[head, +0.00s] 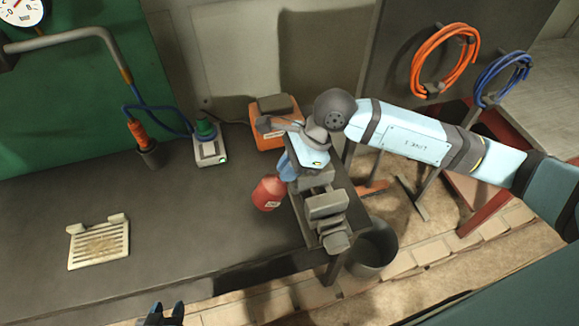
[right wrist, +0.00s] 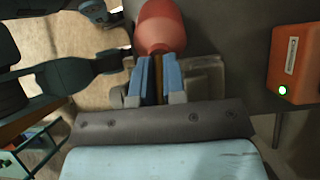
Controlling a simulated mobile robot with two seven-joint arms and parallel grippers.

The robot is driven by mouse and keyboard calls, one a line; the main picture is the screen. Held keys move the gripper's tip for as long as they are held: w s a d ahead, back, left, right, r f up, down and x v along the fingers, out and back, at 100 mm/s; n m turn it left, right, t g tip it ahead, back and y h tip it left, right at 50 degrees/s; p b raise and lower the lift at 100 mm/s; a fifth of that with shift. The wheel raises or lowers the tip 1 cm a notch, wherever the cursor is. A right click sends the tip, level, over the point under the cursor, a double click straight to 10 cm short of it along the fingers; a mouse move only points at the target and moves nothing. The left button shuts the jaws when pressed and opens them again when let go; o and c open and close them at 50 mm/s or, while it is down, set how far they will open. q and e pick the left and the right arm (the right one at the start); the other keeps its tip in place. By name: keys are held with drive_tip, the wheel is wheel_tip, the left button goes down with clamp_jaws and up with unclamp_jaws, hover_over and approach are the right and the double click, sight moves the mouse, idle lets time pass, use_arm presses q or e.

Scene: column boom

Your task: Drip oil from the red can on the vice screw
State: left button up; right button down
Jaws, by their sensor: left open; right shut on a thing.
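The red can (head: 268,193) is held by my right gripper (head: 283,172), just left of the vice, and looks tilted. In the right wrist view the red can (right wrist: 163,28) sits at the tips of the blue fingers (right wrist: 155,78), which are shut on it. Its spout is not clearly visible. The grey vice (head: 326,207) stands at the bench's right end, and part of it shows behind the fingers in the right wrist view (right wrist: 208,78). I cannot make out its screw clearly. My left gripper (head: 166,314) is open and empty at the bottom edge of the head view.
An orange box (head: 268,138) stands behind my right gripper. A small white device (head: 209,152) and a cup (head: 149,155) stand further left. A slotted plate (head: 98,247) lies on the bench (head: 200,225), whose middle is clear. A dark bin (head: 373,252) stands below the vice.

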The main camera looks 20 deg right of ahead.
drive_tip(key=f+y+b, duration=0.1)
drive_tip(key=y+b, duration=0.1)
drive_tip(key=b, duration=0.2)
drive_tip(key=f+y+b, duration=0.2)
drive_tip(key=b, duration=0.2)
drive_tip(key=f+y+b, duration=0.1)
drive_tip(key=y+b, duration=0.1)
drive_tip(key=b, duration=0.2)
drive_tip(key=shift+d+f, duration=0.3)
drive_tip(key=shift+f, duration=0.05)
drive_tip(key=shift+r, duration=0.1)
idle(0.4)
idle(0.4)
idle(1.3)
